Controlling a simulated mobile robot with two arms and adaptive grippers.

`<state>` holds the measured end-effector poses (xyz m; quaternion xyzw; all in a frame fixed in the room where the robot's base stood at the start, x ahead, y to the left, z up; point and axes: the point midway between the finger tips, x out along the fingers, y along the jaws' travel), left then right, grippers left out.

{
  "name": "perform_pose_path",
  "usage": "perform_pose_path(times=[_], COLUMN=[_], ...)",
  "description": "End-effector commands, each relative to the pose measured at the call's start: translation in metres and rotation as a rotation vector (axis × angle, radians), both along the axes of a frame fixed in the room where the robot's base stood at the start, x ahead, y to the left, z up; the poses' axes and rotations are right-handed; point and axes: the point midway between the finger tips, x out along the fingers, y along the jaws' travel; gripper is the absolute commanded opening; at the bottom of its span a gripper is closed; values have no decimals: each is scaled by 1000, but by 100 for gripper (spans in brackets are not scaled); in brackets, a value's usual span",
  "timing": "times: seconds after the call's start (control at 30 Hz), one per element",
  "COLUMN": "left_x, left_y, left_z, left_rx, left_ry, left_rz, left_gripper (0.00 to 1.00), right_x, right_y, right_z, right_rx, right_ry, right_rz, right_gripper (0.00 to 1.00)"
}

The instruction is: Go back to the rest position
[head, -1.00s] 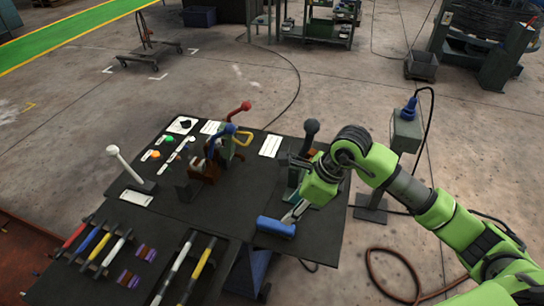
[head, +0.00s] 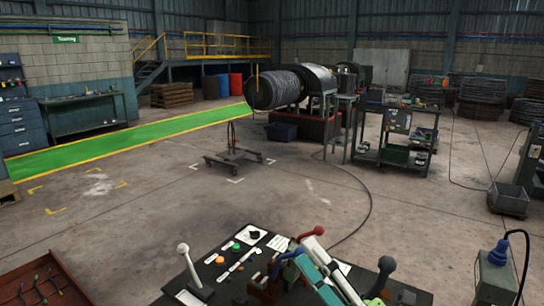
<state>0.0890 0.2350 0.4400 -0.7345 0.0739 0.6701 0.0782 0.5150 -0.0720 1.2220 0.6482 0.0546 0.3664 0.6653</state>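The control desk (head: 228,291) shows at the bottom of the head view, its front part cut off by the frame edge. On it stand a white-knobbed lever (head: 186,260), a red-handled lever (head: 312,233), a blue-handled lever (head: 287,257) and a black-knobbed lever (head: 385,268). My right gripper (head: 318,268) shows as pale and teal bars over the desk, between the blue-handled and black-knobbed levers. Whether its fingers are apart or touch anything is unclear. My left gripper is out of view.
A red-brown tray (head: 45,285) lies at bottom left. A grey post box with a blue plug (head: 497,262) stands at right. The middle floor is open.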

Motion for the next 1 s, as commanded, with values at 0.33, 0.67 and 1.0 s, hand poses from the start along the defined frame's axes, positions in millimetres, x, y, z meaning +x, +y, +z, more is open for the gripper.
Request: perform_pose_path(times=[0.33,0.67,1.0], left_x=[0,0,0], left_y=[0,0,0], left_z=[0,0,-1], left_rx=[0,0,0], left_ry=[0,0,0], left_rz=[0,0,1], left_gripper=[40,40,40], right_x=[12,-114,-238], right_y=[-145,-167,-131], right_z=[-122,-299,-366], right_rx=[704,1073,1146], right_ry=[653,1370,1857], right_rz=[-478,-881,-1096], right_gripper=[39,39,39])
